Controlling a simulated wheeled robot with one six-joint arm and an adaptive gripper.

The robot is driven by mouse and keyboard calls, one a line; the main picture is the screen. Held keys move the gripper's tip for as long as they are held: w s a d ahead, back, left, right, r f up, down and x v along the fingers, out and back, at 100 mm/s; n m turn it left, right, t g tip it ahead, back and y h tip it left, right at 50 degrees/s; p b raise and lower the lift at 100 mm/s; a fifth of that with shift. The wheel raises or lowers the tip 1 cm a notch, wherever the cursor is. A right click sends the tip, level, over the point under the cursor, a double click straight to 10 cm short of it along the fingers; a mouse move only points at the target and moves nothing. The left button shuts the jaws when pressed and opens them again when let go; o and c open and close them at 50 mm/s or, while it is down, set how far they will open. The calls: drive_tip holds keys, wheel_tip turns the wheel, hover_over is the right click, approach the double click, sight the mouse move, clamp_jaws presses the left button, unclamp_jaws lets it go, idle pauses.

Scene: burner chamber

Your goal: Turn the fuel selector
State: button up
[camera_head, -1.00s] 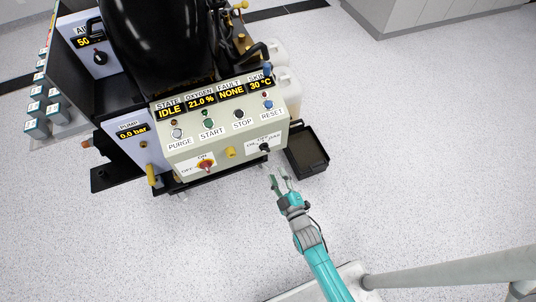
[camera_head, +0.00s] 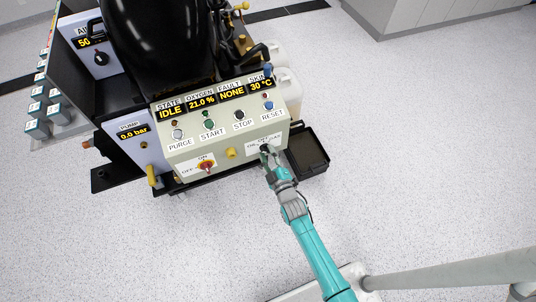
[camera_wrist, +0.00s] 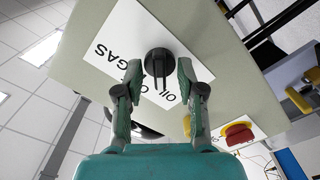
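The fuel selector is a black round knob (camera_wrist: 160,62) with a raised bar, on a white label plate (camera_wrist: 125,30) on the beige control panel (camera_head: 200,160). In the wrist view the plate reads GAS and OIL, upside down; a word between them is partly hidden. My gripper (camera_wrist: 159,70) is at the knob, with one finger on each side of it and visible gaps, so it looks open. In the head view my gripper (camera_head: 265,150) covers most of the knob. I cannot tell whether a finger touches it.
PURGE, START, STOP and RESET buttons line the panel above. A black tray (camera_head: 307,150) is to the right.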

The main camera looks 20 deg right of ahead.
clamp_jaws()
drive_tip(key=shift+m, duration=0.4)
drive_tip(key=m, duration=0.3)
drive_tip(key=shift+m, duration=0.3)
drive_tip(key=m, duration=0.4)
drive_tip(key=shift+m, duration=0.3)
unclamp_jaws()
